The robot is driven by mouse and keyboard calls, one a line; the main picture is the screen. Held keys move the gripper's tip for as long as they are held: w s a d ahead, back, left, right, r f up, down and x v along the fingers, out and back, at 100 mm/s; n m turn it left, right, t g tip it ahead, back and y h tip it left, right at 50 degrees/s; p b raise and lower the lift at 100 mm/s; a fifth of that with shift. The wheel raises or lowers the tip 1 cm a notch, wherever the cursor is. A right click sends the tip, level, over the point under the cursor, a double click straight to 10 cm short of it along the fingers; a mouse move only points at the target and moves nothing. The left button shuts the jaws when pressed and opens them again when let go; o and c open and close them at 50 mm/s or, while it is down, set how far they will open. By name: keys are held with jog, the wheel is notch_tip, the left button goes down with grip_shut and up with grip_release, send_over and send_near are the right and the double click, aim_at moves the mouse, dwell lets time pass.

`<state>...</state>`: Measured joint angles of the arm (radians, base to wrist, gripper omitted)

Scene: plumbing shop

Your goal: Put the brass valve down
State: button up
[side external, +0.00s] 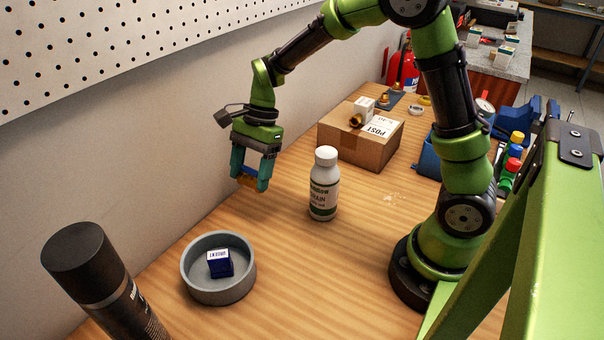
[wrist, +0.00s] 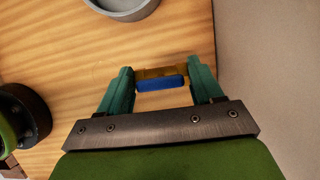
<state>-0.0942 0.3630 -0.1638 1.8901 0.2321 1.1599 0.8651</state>
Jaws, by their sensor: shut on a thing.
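My gripper (side external: 250,181) hangs above the wooden bench near the wall, left of the white bottle. It is shut on the brass valve (wrist: 152,72), which has a blue handle (wrist: 160,84). In the wrist view, the valve spans the gap between the two teal fingers. In the side view, the valve (side external: 247,180) is small and partly hidden by the fingers. It appears to be off the bench, but the exact height is hard to tell.
A grey round dish (side external: 190,276) holds a dark blue box (side external: 220,264). A white bottle (side external: 324,190) stands upright nearby. A dark can (side external: 100,280) stands front left. Bench between dish and bottle is bare.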

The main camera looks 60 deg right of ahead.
notch_tip(320, 180, down, 9)
jog(key=shift+f, duration=0.1)
dwell(0.3)
jog(key=shift+f, duration=0.15)
jog(key=o, duration=1.2)
jog(key=shift+c, duration=0.2)
jog(key=v, duration=1.2)
jog(key=s+a+r+n+t+h, duration=0.1)
jog(key=s+r+n+t+h, duration=0.1)
jog(key=s+r+n+t, duration=0.5)
jog(key=shift+s+a+r+n, duration=0.4)
jog(key=shift+s+r+n, duration=2.05)
jog(key=shift+s+n, duration=1.55)
